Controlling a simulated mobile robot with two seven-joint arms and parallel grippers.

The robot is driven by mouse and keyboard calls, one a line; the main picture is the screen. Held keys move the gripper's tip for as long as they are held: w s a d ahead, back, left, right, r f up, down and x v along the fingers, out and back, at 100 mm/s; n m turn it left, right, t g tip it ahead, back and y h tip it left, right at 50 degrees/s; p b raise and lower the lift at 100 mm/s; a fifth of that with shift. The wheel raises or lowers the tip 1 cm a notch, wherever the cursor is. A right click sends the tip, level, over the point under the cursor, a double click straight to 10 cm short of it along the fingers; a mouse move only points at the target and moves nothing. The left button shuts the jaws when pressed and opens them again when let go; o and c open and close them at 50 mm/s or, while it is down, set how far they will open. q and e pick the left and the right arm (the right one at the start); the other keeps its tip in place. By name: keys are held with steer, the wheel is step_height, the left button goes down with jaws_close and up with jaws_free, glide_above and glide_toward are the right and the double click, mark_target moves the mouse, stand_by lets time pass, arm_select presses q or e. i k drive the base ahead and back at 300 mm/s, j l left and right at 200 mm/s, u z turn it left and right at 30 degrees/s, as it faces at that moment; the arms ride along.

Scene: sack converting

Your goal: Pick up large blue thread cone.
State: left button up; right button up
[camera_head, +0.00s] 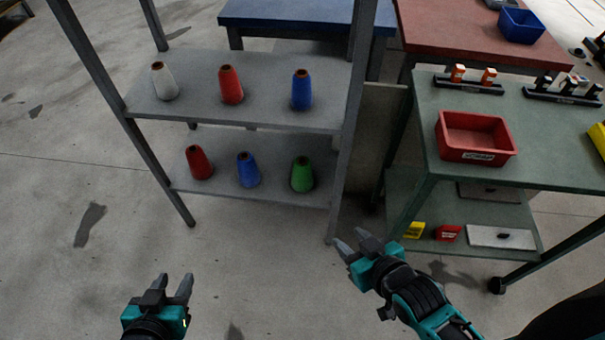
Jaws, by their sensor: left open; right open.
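A large blue thread cone (301,91) stands upright at the right end of the upper shelf (195,105). Another blue cone (248,170), which looks a little smaller, stands in the middle of the lower shelf (270,194). My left gripper (172,284) is open and empty, low in the view in front of the rack and well apart from both blue cones. My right gripper (353,240) is open and empty, by the foot of the rack's right front post, below and to the right of the cones.
A white cone (163,81) and a red cone (231,85) share the upper shelf. A red cone (199,162) and a green cone (302,174) flank the lower blue one. Rack posts (353,130) border the shelves. A green cart (440,110) with a red bin (474,154) stands right.

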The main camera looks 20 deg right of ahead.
mark_target(248, 176)
steer(key=i+u, duration=0.45)
steer(key=i+l+u, duration=0.2)
steer(key=i+u, duration=0.25)
steer(key=i, duration=0.15)
